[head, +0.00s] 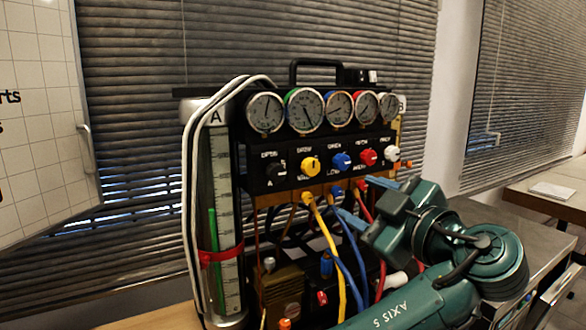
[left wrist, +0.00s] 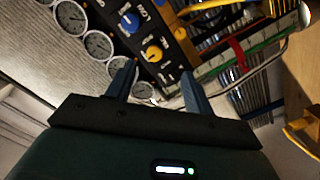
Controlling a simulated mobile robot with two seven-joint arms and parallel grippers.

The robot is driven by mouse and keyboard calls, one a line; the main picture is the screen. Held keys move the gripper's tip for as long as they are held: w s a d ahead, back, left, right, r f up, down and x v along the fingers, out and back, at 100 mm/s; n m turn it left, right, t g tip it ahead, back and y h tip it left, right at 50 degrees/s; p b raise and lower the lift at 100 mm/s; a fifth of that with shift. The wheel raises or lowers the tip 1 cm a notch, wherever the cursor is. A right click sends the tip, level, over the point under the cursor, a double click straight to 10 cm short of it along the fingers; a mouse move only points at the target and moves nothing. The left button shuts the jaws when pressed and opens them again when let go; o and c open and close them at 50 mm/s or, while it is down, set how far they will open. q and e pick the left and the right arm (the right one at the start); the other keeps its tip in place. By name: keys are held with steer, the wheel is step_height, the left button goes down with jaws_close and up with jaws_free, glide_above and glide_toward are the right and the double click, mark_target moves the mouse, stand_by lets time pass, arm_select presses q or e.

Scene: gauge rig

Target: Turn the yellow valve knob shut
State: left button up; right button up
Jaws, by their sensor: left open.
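The yellow valve knob (head: 310,166) is on the black panel of the gauge rig, below the gauges and between a black knob (head: 276,171) and a blue knob (head: 341,161). My left gripper (head: 350,193) is open, in front of the panel, to the right of and lower than the yellow knob in the head view. In the left wrist view the yellow knob (left wrist: 153,52) shows beyond the fingertips (left wrist: 158,69), apparently apart from them. Nothing is between the fingers that I can make out. My right gripper is not in view.
Red (head: 368,157) and white (head: 392,153) knobs sit right of the blue one. Several gauges (head: 304,109) line the top. Yellow (head: 331,250), blue and red hoses hang below the panel near my gripper. A clear cylinder (head: 222,225) with a red strap stands at the left.

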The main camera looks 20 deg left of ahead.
mark_target(313, 169)
arm_select(q)
steer(key=shift+n+y, duration=0.4)
steer(key=shift+n, duration=0.1)
steer(key=p+x, duration=0.1)
steer(key=x, duration=0.3)
steer(key=r+p+x, duration=0.1)
steer(key=x, duration=0.3)
steer(key=p+x, duration=0.2)
steer(key=x, duration=0.2)
steer(key=shift+s+a+r, duration=0.2)
steer(key=shift+s+r, duration=0.1)
steer(key=shift+r, duration=0.1)
steer(key=shift+w+a+f, duration=0.1)
steer(key=shift+w+a, duration=0.25)
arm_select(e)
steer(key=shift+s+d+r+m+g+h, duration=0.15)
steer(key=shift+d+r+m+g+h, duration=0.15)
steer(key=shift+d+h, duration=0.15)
arm_select(q)
steer(key=c, duration=1)
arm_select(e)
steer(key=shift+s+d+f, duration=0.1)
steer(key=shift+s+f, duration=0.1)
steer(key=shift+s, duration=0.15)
